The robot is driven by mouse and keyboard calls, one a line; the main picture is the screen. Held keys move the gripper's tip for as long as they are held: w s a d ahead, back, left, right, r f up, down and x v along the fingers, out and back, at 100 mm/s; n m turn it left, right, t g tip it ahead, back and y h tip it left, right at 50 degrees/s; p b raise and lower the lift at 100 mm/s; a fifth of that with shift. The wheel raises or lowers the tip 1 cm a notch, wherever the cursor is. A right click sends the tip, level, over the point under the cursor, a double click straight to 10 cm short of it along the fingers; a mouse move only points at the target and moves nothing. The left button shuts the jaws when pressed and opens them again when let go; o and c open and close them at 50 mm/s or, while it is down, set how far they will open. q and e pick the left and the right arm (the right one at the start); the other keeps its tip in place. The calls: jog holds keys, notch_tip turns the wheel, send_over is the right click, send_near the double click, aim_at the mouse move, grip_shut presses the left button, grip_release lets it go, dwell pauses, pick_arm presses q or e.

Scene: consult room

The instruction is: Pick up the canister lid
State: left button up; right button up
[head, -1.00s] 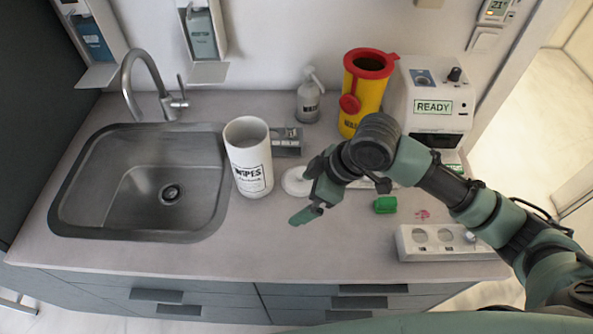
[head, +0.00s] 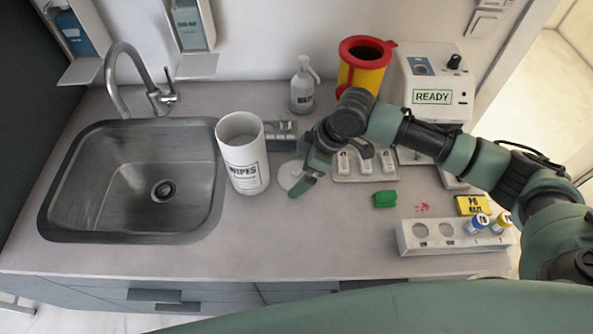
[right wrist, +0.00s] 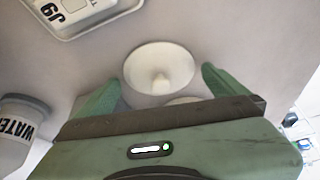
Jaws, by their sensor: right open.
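The canister lid (head: 288,173) is a white round disc lying on the counter just right of the wipes canister. In the right wrist view the lid (right wrist: 160,66) shows as a pale disc with a small knob at its middle. The white wipes canister (head: 243,165) stands upright with its top open. My right gripper (head: 303,172) is low over the counter at the lid and hides part of it. In the right wrist view the right gripper (right wrist: 160,80) is open, its fingers apart on either side of the lid, with nothing held. My left gripper is not in view.
The sink (head: 130,190) lies left of the canister. A spray bottle (head: 303,90), yellow sharps bin (head: 362,75) and READY machine (head: 435,90) stand behind. A green object (head: 384,198) and white rack (head: 430,240) are to the right. The front counter is clear.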

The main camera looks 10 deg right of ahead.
jog(key=shift+f, duration=0.1)
jog(key=c, duration=1.2)
